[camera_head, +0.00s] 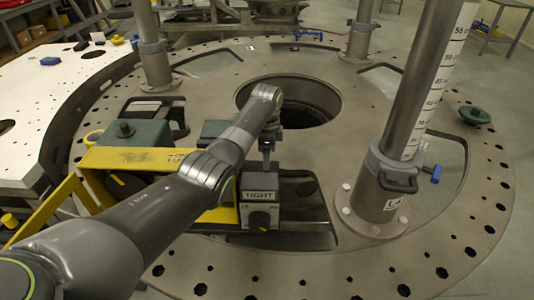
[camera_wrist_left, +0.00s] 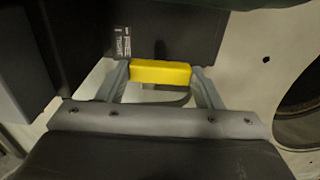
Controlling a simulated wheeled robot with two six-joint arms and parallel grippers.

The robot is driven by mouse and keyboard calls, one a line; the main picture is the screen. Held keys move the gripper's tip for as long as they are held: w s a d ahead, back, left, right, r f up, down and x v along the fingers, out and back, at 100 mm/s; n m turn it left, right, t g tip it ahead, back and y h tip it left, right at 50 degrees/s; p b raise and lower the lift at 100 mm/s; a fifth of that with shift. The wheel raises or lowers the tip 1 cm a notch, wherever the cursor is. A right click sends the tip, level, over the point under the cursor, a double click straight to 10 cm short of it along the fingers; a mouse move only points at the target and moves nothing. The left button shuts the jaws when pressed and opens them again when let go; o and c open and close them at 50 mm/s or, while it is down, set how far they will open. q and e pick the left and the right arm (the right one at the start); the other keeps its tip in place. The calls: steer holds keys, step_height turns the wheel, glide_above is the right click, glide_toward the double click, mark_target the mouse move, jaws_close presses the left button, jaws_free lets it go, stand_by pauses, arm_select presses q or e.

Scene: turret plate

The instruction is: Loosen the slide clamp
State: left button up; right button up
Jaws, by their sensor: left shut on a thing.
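My left arm reaches in from the left, bends, and points down over the plate. My left gripper (camera_head: 267,148) is above a grey block with a TIGHT label (camera_head: 261,195) and a black knob (camera_head: 259,219), apparently the slide clamp. In the left wrist view the two fingers (camera_wrist_left: 160,76) are shut on a yellow bar (camera_wrist_left: 160,73) held between them. A dark panel with a small label (camera_wrist_left: 122,40) is just beyond the bar. My forearm hides part of the yellow frame (camera_head: 135,158) beside the block. The right gripper is not in view.
The round turret plate (camera_head: 340,120) has a central hole (camera_head: 318,105) and bolt holes along its rim. A green box (camera_head: 135,140) is at the left. A green knob (camera_head: 475,115) sits far right.

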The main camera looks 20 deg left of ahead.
arm_select(q)
steer(key=shift+r, duration=0.1)
steer(key=shift+n+p, duration=0.65)
steer(key=shift+n, duration=0.05)
steer(key=shift+r+n+p, duration=0.1)
steer(key=shift+n+p, duration=0.7)
steer(key=shift+n, duration=0.4)
steer(key=n+p, duration=0.2)
steer(key=n, duration=0.3)
steer(key=shift+n, duration=0.3)
steer(key=n+p, duration=0.1)
steer(key=n, duration=0.3)
steer(key=shift+n+p, duration=0.3)
steer(key=shift+n, duration=2)
steer(key=o, duration=1)
